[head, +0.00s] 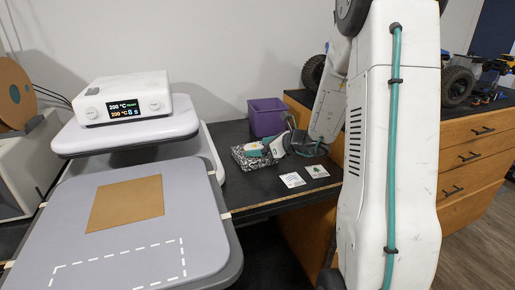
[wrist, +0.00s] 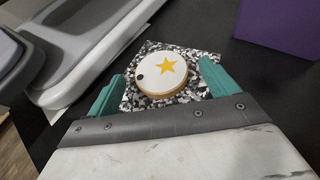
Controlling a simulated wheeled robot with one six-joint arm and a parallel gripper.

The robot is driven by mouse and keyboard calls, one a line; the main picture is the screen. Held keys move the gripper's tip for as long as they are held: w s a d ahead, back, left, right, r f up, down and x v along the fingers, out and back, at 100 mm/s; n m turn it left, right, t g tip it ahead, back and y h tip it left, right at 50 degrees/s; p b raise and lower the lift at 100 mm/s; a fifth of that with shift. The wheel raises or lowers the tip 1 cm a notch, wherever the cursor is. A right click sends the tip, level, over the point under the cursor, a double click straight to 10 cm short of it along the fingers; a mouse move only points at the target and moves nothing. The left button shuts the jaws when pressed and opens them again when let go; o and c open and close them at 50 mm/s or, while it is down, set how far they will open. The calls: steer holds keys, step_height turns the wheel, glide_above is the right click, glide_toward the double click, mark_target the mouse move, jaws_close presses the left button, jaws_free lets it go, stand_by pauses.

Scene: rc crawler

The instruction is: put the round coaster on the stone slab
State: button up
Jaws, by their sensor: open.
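The round coaster (wrist: 162,72), white on top with a yellow star, a black dot and a tan edge, appears to lie flat on the speckled black-and-white stone slab (wrist: 194,97) in the wrist view. My gripper (wrist: 161,71) is open, with its teal fingers on either side of the coaster and visible gaps to it. In the head view the slab (head: 240,163) sits on the black counter, partly covered by my gripper (head: 263,149). The coaster is hard to make out there.
A purple bin (head: 266,116) stands behind the slab. Two white square cards (head: 292,180) (head: 317,171) lie on the counter in front, to the right. A heat press (head: 125,125) with a tan sheet (head: 126,203) on its lower plate fills the left. Wooden drawers (head: 478,150) stand at right.

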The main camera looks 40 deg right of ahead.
steer(key=v, duration=1)
steer(key=shift+s+r, duration=0.1)
steer(key=shift+s, duration=0.05)
steer(key=s+a+r+n+g+y, duration=0.1)
steer(key=s+a+r+n+g, duration=0.15)
steer(key=a+n, duration=0.35)
steer(key=s+a+r+n+g+y, duration=0.1)
steer(key=s+a+n+g, duration=0.2)
steer(key=a+n, duration=0.35)
steer(key=s+a+r+n+g+y, duration=0.1)
steer(key=s+a+r+n+g, duration=0.15)
steer(key=a, duration=0.65)
steer(key=s+a+r+n+g+h, duration=0.1)
steer(key=s+n+h, duration=0.6)
steer(key=s+n, duration=0.9)
steer(key=shift+s+a+n+g+h, duration=0.4)
steer(key=shift+a+g, duration=0.25)
steer(key=shift+g, duration=0.45)
